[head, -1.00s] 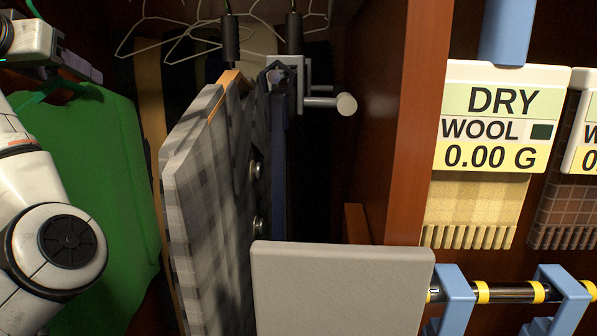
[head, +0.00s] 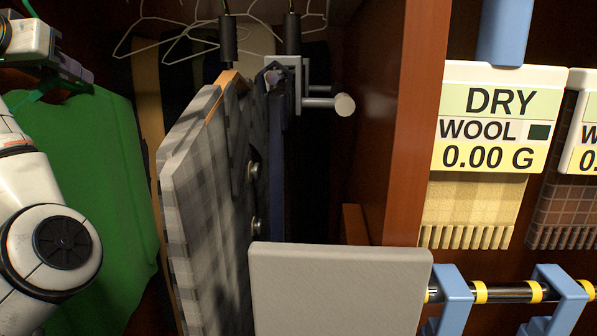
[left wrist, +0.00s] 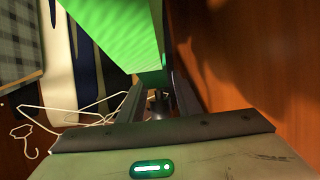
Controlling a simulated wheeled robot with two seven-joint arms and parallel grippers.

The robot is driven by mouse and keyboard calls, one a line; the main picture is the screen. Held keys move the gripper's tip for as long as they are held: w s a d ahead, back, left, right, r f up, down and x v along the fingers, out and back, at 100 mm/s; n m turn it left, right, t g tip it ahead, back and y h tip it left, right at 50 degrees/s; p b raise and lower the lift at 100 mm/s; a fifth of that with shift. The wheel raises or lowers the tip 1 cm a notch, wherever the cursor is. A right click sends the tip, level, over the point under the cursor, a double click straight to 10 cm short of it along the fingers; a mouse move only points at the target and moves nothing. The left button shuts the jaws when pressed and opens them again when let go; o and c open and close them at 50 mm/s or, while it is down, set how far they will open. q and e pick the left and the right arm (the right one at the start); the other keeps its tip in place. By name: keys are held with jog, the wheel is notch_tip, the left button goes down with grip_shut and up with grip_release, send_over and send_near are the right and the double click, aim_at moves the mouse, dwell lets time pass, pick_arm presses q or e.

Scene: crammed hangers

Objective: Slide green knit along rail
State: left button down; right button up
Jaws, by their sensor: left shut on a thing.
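The green knit (head: 90,180) hangs at the left of the wardrobe in the head view, with part of its green hanger (head: 35,98) showing above it. It also fills the upper middle of the left wrist view (left wrist: 122,40). My left gripper (head: 76,72) is at the top of the knit, shut on its hanger. The fingers also show in the left wrist view (left wrist: 158,98), where the exact grip spot is dark. The rail bearing the knit is not clearly visible. My right gripper is not in view.
A grey plaid garment (head: 205,190) hangs right of the knit, with a dark blue one (head: 277,160) beyond. Empty wire hangers (head: 160,42) hang behind. A grey panel (head: 340,290) stands in front. A wooden divider (head: 411,130) and a DRY WOOL sign (head: 495,115) are at right.

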pick_arm(q)
jog(key=shift+d+r, duration=0.1)
jog(key=d+b, duration=0.2)
jog(key=d, duration=0.8)
jog(key=shift+s, duration=0.4)
dwell(0.8)
jog(key=shift+a, duration=0.1)
jog(key=c, duration=1.2)
grip_release()
